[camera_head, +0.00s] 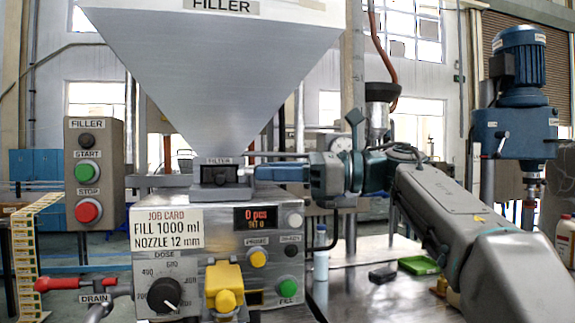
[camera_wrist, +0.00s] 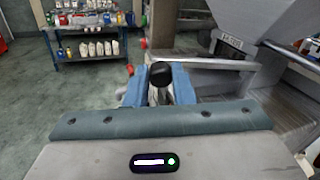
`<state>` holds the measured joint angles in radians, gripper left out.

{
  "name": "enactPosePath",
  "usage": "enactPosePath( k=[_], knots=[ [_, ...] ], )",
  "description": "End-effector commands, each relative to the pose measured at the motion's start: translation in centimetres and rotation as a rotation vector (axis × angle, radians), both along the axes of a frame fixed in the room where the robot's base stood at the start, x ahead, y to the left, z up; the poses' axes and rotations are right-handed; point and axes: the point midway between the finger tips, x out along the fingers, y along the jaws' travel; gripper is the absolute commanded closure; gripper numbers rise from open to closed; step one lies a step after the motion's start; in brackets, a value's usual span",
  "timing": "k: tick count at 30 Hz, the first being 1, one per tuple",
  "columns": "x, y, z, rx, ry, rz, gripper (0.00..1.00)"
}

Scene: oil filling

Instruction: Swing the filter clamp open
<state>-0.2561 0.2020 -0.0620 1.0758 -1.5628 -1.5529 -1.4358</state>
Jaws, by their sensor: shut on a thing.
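The filter clamp (camera_head: 219,174) is a dark grey block under the FILTER label, at the neck of the filler's steel hopper. My gripper (camera_head: 266,172) reaches in from the right, its blue fingers at the clamp's right side. In the wrist view, my gripper (camera_wrist: 160,86) is shut on the clamp handle, whose black round knob (camera_wrist: 161,74) shows between the two blue fingers. A grey bar (camera_wrist: 210,66) runs right from near the knob, below the FILTER label (camera_wrist: 232,42). The grip on the handle itself is mostly hidden in the head view.
Below the clamp is the filler panel with a dose dial (camera_head: 164,294), a display (camera_head: 255,217) and a yellow nozzle part (camera_head: 224,283). A START/STOP box (camera_head: 95,172) stands left. A blue motor unit (camera_head: 518,85) stands right. Open floor (camera_wrist: 60,100) lies left in the wrist view.

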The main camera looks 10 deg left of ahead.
Motion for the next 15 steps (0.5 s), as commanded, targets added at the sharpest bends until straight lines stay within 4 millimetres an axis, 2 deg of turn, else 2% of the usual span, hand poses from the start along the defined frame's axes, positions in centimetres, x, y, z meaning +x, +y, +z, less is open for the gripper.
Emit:
enactPosePath(
  k=[14,15],
  knots=[
    [-0.14,0.26,-0.1,0.0,0.001,0.027,1.0],
    [-0.14,0.24,-0.1,0.0,0.001,0.027,0.75]
  ],
)
